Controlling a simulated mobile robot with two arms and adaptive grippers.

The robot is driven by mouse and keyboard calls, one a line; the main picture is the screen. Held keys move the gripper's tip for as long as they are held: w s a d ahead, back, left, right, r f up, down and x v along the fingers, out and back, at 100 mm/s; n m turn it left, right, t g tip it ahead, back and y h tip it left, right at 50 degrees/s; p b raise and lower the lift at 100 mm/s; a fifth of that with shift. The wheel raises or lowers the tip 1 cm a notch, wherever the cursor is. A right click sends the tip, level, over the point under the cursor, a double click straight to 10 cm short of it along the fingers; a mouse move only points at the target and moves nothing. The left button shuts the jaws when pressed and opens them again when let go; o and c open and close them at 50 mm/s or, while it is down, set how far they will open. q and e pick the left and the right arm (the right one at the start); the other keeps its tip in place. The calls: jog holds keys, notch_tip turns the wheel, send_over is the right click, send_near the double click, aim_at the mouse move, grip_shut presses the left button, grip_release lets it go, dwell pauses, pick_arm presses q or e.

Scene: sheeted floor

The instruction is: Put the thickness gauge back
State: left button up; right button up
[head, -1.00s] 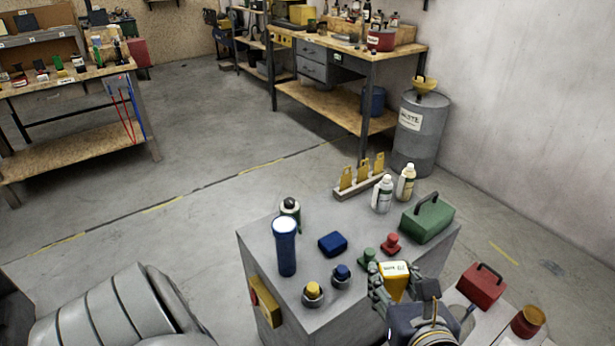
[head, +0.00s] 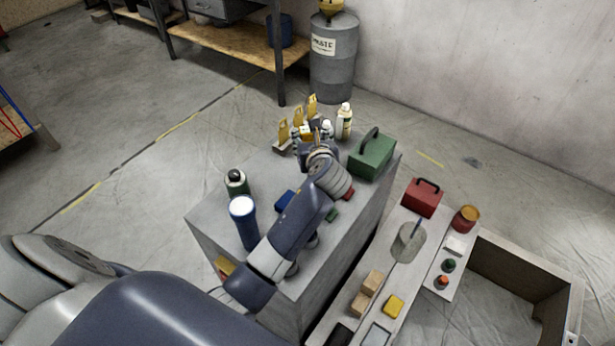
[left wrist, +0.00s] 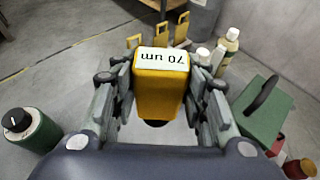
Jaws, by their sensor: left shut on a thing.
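The yellow thickness gauge (left wrist: 160,92), with a white display reading "70 um", is held between the fingers of my left gripper (left wrist: 161,80). In the head view my left gripper (head: 314,143) is over the far end of the grey cabinet top (head: 215,212), by a low rack (head: 280,147) with three upright yellow plates (head: 298,115). In the left wrist view the yellow plates (left wrist: 162,33) stand just beyond the gauge. The gauge is mostly hidden in the head view. I cannot tell whether it touches the rack. My right gripper is not in view.
White bottles (head: 344,120) and a green toolbox (head: 372,152) stand close right of the gripper. A blue cylinder (head: 245,225), a green canister (head: 236,183) and a blue block (head: 285,201) stand nearer. A bench with a red box (head: 422,198) lies right.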

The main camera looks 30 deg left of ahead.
pick_arm(q)
jog(key=f, duration=0.4)
jog(key=f+b, duration=0.1)
jog(key=f, duration=0.1)
jog(key=shift+w+a+f, duration=0.25)
jog(key=shift+a+f, duration=0.05)
jog(key=shift+f, duration=0.1)
notch_tip(320, 180, down, 3)
jog(key=shift+f+b, duration=0.1)
jog(key=shift+b, duration=0.2)
jog(key=shift+f, duration=0.2)
jog(key=shift+f, duration=0.1)
jog(key=o, duration=1.1)
jog(key=shift+o, duration=0.2)
